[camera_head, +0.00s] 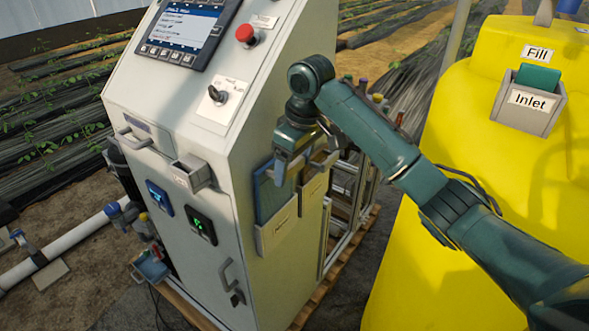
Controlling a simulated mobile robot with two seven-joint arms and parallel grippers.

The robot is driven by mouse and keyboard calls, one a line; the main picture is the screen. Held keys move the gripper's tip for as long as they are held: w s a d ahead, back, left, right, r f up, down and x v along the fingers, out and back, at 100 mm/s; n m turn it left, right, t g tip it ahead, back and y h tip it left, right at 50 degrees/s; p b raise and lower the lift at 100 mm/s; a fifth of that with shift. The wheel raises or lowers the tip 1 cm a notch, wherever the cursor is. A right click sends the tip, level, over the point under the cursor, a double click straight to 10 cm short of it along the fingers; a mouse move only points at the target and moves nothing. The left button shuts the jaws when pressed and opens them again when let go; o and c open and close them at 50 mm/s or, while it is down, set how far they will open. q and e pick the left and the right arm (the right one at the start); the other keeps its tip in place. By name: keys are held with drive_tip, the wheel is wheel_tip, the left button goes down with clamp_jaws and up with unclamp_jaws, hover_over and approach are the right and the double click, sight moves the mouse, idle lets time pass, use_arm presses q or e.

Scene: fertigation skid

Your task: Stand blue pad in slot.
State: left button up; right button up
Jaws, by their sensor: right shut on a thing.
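The blue pad (268,192) is upright against the right side face of the grey cabinet. Its lower edge is hidden behind the front wall of a pale labelled slot (276,236); how deep it sits cannot be told. My right gripper (281,170) is shut on the pad's upper right part, pointing down from the wrist. My left gripper is not in view.
A second holder with a brown item (314,188) is just right of the slot, close to my gripper. The cabinet (150,90) carries a screen, a red button (245,33) and a key switch. A yellow tank (440,190) with an Inlet holder (527,107) stands at right.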

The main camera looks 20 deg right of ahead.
drive_tip(key=shift+r, duration=2.35)
drive_tip(key=shift+s+f, duration=0.1)
